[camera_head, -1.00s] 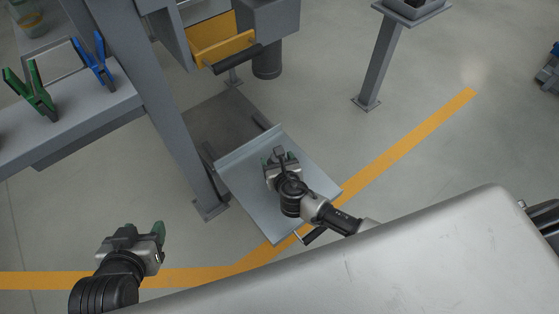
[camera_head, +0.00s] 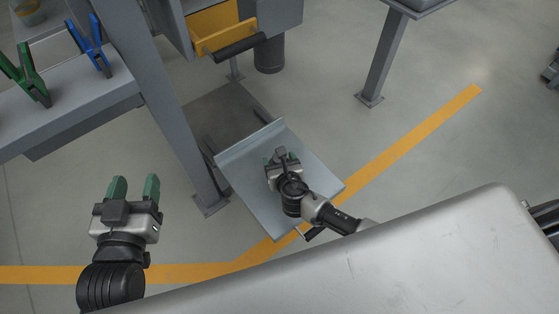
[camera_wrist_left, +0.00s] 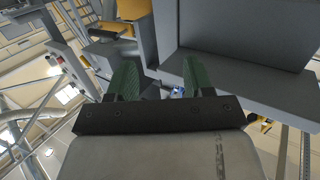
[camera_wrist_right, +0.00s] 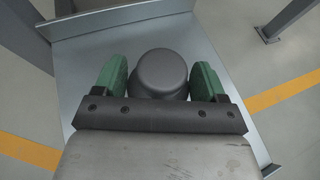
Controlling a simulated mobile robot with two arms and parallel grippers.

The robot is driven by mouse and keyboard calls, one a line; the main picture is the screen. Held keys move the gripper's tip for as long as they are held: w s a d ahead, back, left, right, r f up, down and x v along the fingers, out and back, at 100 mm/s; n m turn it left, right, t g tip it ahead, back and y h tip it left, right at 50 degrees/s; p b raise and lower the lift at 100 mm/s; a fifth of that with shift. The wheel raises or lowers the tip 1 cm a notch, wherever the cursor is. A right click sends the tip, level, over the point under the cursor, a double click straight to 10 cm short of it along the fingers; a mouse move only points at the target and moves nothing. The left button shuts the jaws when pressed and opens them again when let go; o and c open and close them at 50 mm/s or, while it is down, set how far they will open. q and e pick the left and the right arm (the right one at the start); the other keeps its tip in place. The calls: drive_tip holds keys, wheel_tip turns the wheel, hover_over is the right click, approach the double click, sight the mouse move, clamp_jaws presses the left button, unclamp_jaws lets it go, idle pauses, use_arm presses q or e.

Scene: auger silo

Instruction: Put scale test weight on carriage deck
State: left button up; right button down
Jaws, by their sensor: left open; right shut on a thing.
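The scale test weight (camera_wrist_right: 162,73) is a dark grey, round-topped piece between the green fingers of my right gripper (camera_wrist_right: 162,82) in the right wrist view. My right gripper is shut on it, over the carriage deck (camera_wrist_right: 215,35). The deck is a flat grey metal plate with a raised back lip, and it also shows in the head view (camera_head: 245,187). In the head view my right gripper (camera_head: 282,157) hides most of the weight. I cannot tell whether the weight touches the deck. My left gripper (camera_head: 133,188) is open and empty, left of the deck, and its green fingers show in the left wrist view (camera_wrist_left: 160,82).
A grey post (camera_head: 165,110) stands between my left gripper and the deck. A shelf with green (camera_head: 27,78) and blue (camera_head: 92,45) clamps is at the left. A yellow gate with a black handle (camera_head: 240,47) is above the deck. A yellow floor line (camera_head: 410,135) runs past.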

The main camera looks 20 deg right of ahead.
drive_tip(key=shift+w+a+r, duration=0.1)
drive_tip(key=shift+w+r, duration=0.05)
drive_tip(key=shift+r, duration=0.05)
drive_tip(key=shift+c, duration=2.4)
unclamp_jaws()
drive_tip(key=shift+f, duration=0.3)
drive_tip(key=o, duration=0.4)
drive_tip(key=shift+s, duration=0.2)
drive_tip(key=shift+r, duration=0.15)
